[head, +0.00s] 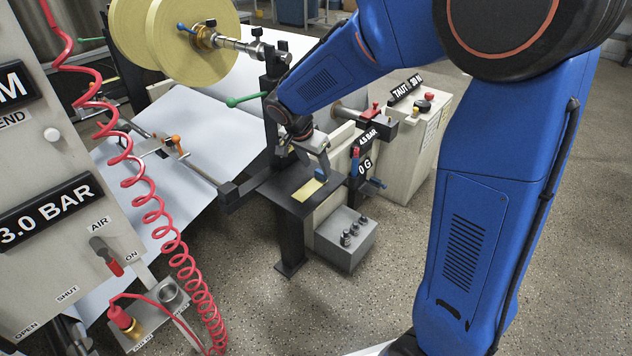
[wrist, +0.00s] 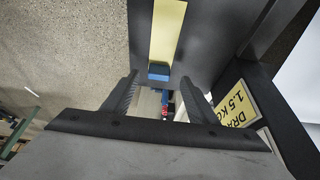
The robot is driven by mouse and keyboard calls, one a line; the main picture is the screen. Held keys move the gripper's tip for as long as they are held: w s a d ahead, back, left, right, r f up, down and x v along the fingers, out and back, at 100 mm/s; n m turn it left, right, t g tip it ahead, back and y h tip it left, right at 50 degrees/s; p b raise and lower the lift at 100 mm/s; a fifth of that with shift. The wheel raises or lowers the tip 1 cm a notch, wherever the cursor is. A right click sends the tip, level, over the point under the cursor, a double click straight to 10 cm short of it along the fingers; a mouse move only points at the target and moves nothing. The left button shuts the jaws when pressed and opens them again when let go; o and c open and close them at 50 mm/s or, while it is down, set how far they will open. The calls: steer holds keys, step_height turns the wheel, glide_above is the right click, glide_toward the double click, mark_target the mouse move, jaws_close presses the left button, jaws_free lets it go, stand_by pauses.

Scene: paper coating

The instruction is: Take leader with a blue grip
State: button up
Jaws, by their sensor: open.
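The leader is a yellow strip (wrist: 166,30) lying on a dark plate (wrist: 205,50) in the wrist view. Its blue grip (wrist: 159,71) is at the strip's near end, by the plate's edge. My gripper (wrist: 160,79) is open, with one finger on each side of the line of the strip and the blue grip between the tips in the picture. I cannot tell whether the fingers are at the grip's height. In the head view, the yellow strip (head: 306,190) shows on the small dark stand under my gripper (head: 318,168).
A grey box (head: 345,240) with metal pegs stands beside the stand. A beige cabinet (head: 415,150) is behind to the right. A green-handled lever (head: 245,100) and yellow rolls (head: 190,40) are to the left. A red coiled hose (head: 150,205) hangs before the left panel.

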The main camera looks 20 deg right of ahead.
mark_target(319, 173)
steer(key=shift+x, duration=1.8)
steer(key=shift+s+a, duration=0.1)
steer(key=shift+s, duration=0.05)
steer(key=c, duration=1.1)
